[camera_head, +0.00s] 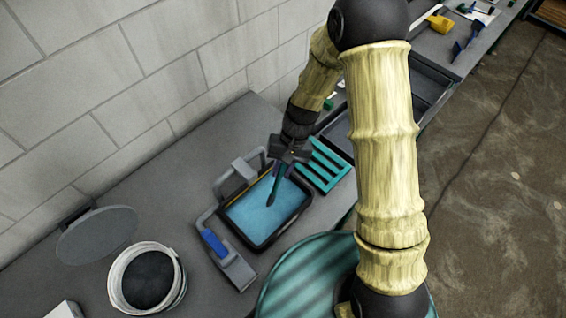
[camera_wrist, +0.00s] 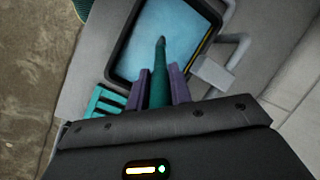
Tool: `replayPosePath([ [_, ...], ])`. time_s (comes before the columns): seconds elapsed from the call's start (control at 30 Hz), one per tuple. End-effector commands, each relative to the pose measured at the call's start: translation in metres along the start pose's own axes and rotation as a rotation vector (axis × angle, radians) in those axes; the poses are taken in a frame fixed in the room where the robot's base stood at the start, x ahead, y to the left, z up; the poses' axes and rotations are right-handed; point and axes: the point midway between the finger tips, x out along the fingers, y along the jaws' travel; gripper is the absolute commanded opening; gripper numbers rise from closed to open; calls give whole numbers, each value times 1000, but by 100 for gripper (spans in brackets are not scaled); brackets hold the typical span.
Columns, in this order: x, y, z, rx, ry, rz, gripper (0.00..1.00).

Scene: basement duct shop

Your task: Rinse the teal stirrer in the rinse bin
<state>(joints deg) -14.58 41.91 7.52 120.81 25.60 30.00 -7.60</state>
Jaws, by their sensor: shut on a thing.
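My gripper (camera_wrist: 161,88) is shut on the teal stirrer (camera_wrist: 160,70), which sits between its two purple fingers in the wrist view. The stirrer (camera_head: 272,190) points down over the rinse bin in the head view, with its dark tip toward the blue water. The rinse bin (camera_head: 262,246) is a dark rectangular tub holding light blue water; its rim also shows in the wrist view (camera_wrist: 110,62). The tip appears over or at the water; I cannot tell whether it touches. My gripper (camera_head: 283,168) is above the bin's back right part.
A teal slatted rack (camera_head: 325,165) stands right of the bin. A grey holder with a blue part (camera_head: 214,243) is at its left. A white bucket with dark contents (camera_head: 118,285) and a round grey lid (camera_head: 96,235) are farther left. A block wall (camera_head: 130,80) bounds the back.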

Motion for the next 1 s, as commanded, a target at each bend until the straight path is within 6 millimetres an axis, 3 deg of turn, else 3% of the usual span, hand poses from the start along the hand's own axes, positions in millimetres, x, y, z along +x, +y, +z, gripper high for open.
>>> replayPosePath([
  [0.43,6,0,-1,-2,-1,1,0],
  [1.0,52,14,-14,1,1,2,0],
])
